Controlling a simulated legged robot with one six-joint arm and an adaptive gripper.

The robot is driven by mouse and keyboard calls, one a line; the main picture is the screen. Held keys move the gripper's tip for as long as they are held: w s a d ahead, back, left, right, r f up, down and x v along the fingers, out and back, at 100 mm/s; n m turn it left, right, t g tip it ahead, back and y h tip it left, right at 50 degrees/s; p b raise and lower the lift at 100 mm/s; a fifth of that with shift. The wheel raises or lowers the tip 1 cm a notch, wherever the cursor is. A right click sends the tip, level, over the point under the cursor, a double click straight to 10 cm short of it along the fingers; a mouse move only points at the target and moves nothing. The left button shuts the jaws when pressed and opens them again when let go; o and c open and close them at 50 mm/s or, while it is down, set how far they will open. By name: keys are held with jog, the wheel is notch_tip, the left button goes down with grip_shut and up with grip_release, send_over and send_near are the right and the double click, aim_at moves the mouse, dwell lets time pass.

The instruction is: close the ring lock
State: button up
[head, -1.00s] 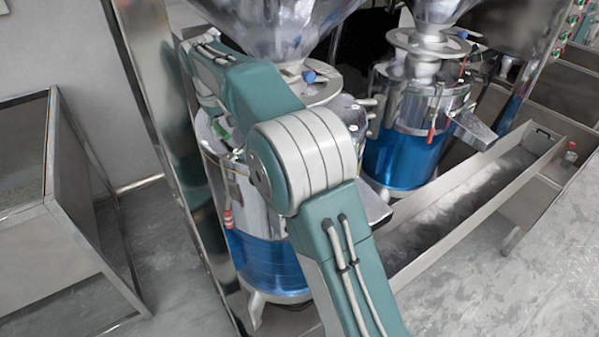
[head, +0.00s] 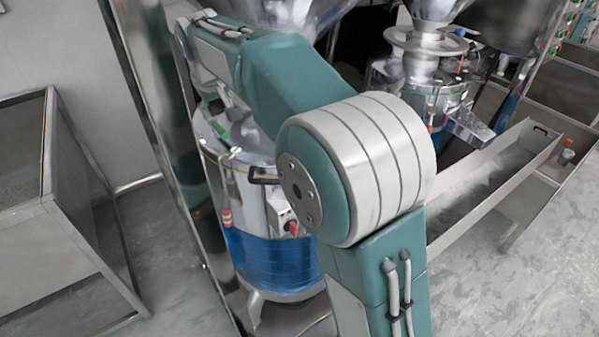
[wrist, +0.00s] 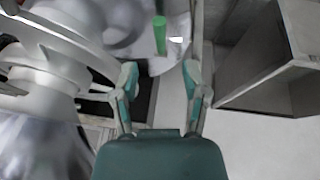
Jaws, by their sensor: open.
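The near grinder (head: 262,215) has a steel drum with a blue lower band. A slim green handle (wrist: 160,36) shows in the wrist view against the steel body; I take it to be part of the ring lock. A small green piece also shows on the drum's upper left in the head view. My gripper (wrist: 160,74) is open and empty, its two fingers spread apart. The green handle lies beyond the fingertips, roughly midway between them, and no contact shows. In the head view my arm hides much of the grinder's top and right side, including most of the ring.
A second grinder (head: 428,95) stands behind to the right. A long steel trough (head: 490,188) runs along the right. A metal bin (head: 22,225) stands at the left; a steel post (head: 160,110) rises beside the near grinder. Floor is clear between bin and post.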

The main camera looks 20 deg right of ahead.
jog(key=s+d+m, duration=0.1)
jog(key=s+d, duration=0.4)
jog(key=s, duration=0.7)
jog(key=s+d+m, duration=0.1)
jog(key=s+d, duration=0.4)
jog(key=s, duration=0.8)
jog(key=shift+f+m+t, duration=0.15)
jog(key=shift+m+t, duration=0.15)
jog(key=shift+m, duration=0.1)
jog(key=shift+s, duration=0.1)
